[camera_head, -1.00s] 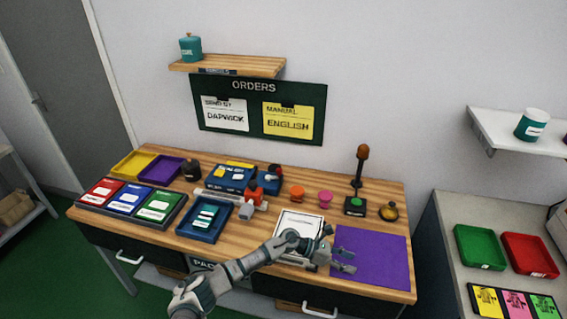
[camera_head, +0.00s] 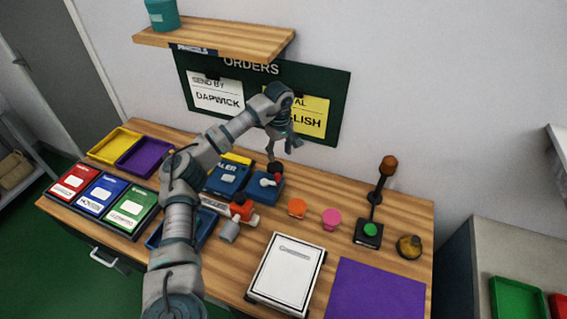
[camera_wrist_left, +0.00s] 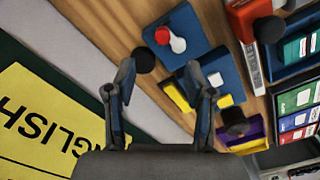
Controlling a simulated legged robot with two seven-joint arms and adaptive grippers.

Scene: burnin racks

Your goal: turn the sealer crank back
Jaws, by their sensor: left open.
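The blue sealer (camera_head: 227,176) stands towards the back of the wooden bench; its label is partly covered by my arm. Beside it on the right is a blue base (camera_head: 262,190) with a small white crank arm (camera_head: 268,182). In the left wrist view the crank (camera_wrist_left: 176,43) shows a white arm with a red knob, above and beyond my fingers. My left gripper (camera_head: 291,142) is open and empty, raised above the back of the bench in front of the orders board. In the left wrist view its fingers (camera_wrist_left: 160,95) are spread, one overlapping the sealer (camera_wrist_left: 222,72).
A black round knob (camera_wrist_left: 143,60) is close to the crank base. The orders board (camera_head: 337,97) and shelf (camera_head: 215,38) are on the wall behind my arm. An orange button (camera_head: 297,207), a pink button (camera_head: 331,217) and a lever (camera_head: 378,190) stand to the right.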

